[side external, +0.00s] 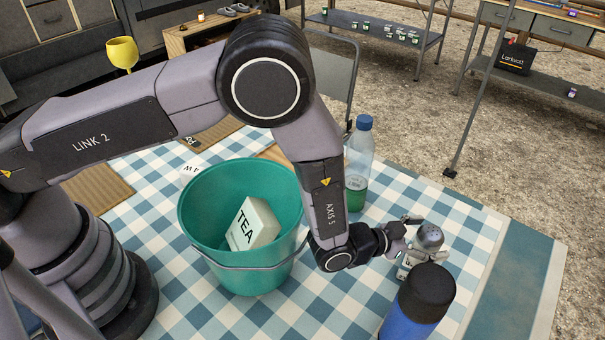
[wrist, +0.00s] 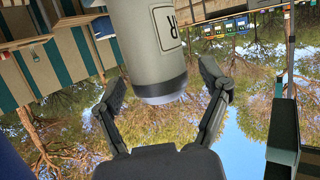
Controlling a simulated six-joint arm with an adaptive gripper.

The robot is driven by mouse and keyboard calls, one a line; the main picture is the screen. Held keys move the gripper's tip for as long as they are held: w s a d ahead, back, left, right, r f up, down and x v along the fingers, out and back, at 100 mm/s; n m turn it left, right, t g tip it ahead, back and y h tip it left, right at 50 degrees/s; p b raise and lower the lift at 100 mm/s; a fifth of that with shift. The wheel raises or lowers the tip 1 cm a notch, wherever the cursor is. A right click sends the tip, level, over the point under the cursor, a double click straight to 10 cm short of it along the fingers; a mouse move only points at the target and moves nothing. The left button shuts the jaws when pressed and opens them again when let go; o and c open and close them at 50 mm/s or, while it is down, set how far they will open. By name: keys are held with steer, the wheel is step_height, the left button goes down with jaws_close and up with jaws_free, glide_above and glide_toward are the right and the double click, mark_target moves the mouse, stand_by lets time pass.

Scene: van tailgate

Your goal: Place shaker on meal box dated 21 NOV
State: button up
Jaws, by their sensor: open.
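The shaker (side external: 431,236) has a silver domed top and a pale body with a label. It stands on the checked cloth at the right, partly hidden by the blue bottle. In the wrist view its grey body (wrist: 143,48) shows a framed label with one readable letter, "R", and a dark band. My gripper (side external: 421,238) is at the shaker, its fingers open on either side. In the wrist view the open gripper (wrist: 163,85) has visible space beside the shaker. I cannot make out any meal box dated 21 NOV; the bucket and my arm hide part of the table.
A teal bucket (side external: 220,262) holding a TEA box (side external: 252,224) stands mid-table. A clear bottle with green liquid (side external: 357,170) stands behind my wrist. A blue bottle with a black cap (side external: 418,303) is close in front of the shaker.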

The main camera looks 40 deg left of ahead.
steer(key=v, duration=0.5)
steer(key=shift+r, duration=0.15)
steer(key=w+a+r+n+g+y, duration=0.1)
steer(key=w+a+r, duration=0.1)
steer(key=a+r, duration=0.5)
steer(key=w+a+r+n+y, duration=0.15)
steer(key=a+r, duration=0.25)
steer(key=r, duration=0.8)
steer(key=s+a+r+g+y, duration=0.1)
steer(key=s+a+r+y, duration=0.15)
steer(key=a+r, duration=0.5)
steer(key=s+a+r+n+g+y, duration=0.1)
steer(key=s+a+r+n+g, duration=0.2)
steer(key=s+a, duration=1)
steer(key=s+a+y, duration=0.1)
steer(key=s+a, duration=0.2)
steer(key=s, duration=0.3)
steer(key=s+a+n+g+y, duration=0.1)
steer(key=s+a, duration=0.2)
steer(key=s, duration=0.3)
steer(key=shift+s+a+g, duration=0.3)
